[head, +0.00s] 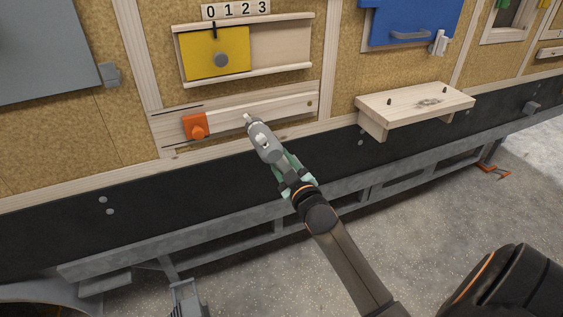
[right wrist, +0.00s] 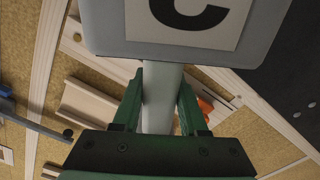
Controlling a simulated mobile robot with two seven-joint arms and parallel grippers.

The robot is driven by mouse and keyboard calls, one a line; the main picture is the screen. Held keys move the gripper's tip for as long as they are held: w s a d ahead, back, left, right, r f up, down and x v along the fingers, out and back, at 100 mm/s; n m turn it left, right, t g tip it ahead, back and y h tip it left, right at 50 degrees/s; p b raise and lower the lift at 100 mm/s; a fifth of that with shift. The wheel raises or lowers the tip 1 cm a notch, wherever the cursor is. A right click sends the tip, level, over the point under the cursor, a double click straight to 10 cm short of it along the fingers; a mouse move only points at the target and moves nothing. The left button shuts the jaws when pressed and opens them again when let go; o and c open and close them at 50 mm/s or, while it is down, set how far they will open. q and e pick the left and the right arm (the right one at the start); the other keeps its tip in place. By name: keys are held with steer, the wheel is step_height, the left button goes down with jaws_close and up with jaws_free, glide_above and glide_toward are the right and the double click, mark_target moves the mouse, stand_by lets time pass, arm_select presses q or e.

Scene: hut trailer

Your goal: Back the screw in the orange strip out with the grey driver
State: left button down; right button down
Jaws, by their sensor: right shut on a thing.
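The grey driver (head: 264,140) is in my right gripper (head: 290,172), whose green fingers are shut on it. Its pale tip points up and left at the long wooden rail, right of the orange piece; I cannot tell whether it touches. The orange piece (head: 195,126), with a round orange knob, sits at the rail's left end. I cannot make out a screw in it. In the right wrist view the green fingers close on the driver's pale grip (right wrist: 160,95), below its grey body marked "C". Some orange (right wrist: 206,104) shows behind the right finger. My left gripper is not in view.
Above the rail is a yellow sliding panel (head: 217,56) with a grey knob, under number tiles (head: 236,10). A wooden shelf (head: 420,98) juts out at the right. A blue panel (head: 400,22) is above it. Open floor lies in front of the trailer.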

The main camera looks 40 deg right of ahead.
mark_target(286, 167)
steer(key=shift+w+d+r, duration=0.1)
steer(key=shift+w+r, duration=0.2)
steer(key=shift+w, duration=0.2)
steer(key=shift+s+r+p, duration=0.2)
steer(key=shift+s+p, duration=0.1)
steer(key=shift+p, duration=0.05)
stand_by(0.7)
steer(key=shift+s+p, duration=0.2)
steer(key=shift+p, duration=0.3)
stand_by(0.4)
steer(key=shift+f, duration=0.2)
stand_by(1.0)
steer(key=shift+s, duration=0.1)
steer(key=shift+p+v, duration=0.8)
steer(key=shift+v, duration=0.6)
steer(key=s+d+p, duration=0.2)
steer(key=s+d, duration=0.2)
steer(key=shift+s+d, duration=0.35)
steer(key=shift+d, duration=0.05)
steer(key=shift+s+d, duration=0.4)
steer(key=shift+d, duration=0.05)
